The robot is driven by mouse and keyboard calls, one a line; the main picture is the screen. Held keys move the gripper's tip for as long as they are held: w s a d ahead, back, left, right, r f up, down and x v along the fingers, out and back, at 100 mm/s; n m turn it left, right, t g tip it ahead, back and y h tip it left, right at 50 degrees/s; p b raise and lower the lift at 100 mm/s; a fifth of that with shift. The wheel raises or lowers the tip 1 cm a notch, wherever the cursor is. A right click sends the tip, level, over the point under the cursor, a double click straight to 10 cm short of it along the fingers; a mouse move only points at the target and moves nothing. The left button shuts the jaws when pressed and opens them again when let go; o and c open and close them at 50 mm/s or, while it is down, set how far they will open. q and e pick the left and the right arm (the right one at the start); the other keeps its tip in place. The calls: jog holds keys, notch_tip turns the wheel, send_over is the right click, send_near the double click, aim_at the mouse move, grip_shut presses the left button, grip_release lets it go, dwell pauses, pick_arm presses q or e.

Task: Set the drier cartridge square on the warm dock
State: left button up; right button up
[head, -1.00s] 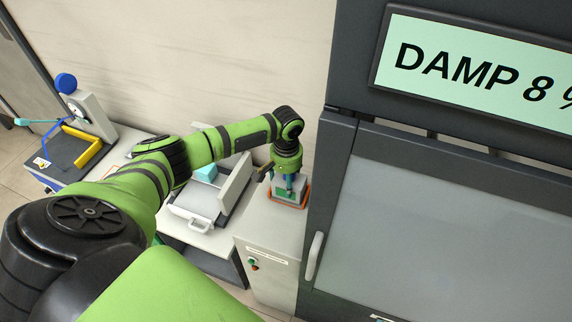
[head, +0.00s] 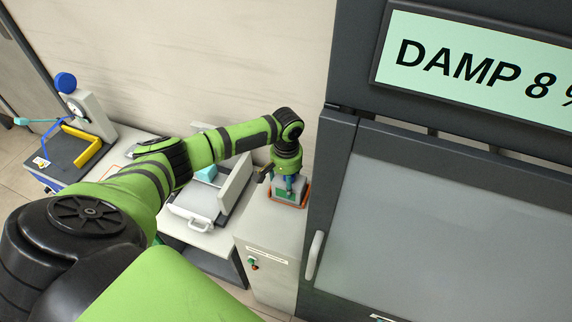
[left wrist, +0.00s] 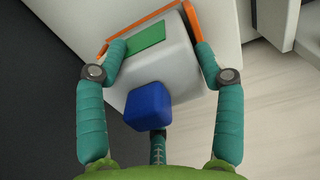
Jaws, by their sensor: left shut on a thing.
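The drier cartridge (left wrist: 177,62) is a pale grey-white box with a green label and a blue knob. In the head view the cartridge (head: 277,183) is small and partly covered by my gripper. My left gripper (left wrist: 160,57) is shut on it, one teal finger against each side. The warm dock's orange rim (left wrist: 190,18) shows beyond the cartridge, and in the head view the rim (head: 287,204) lies on top of the white cabinet. The cartridge is over or within this rim; I cannot tell if it is fully seated or exactly square. My right gripper is not in view.
A large dark cabinet with a glazed door (head: 440,230) stands close to the right of the dock. Left of the dock is a grey lidded device (head: 198,204) with its lid up. A bench with a dial gauge (head: 88,112) is at far left.

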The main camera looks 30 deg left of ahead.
pick_arm(q)
jog(key=shift+f, duration=0.4)
jog(key=o, duration=1.7)
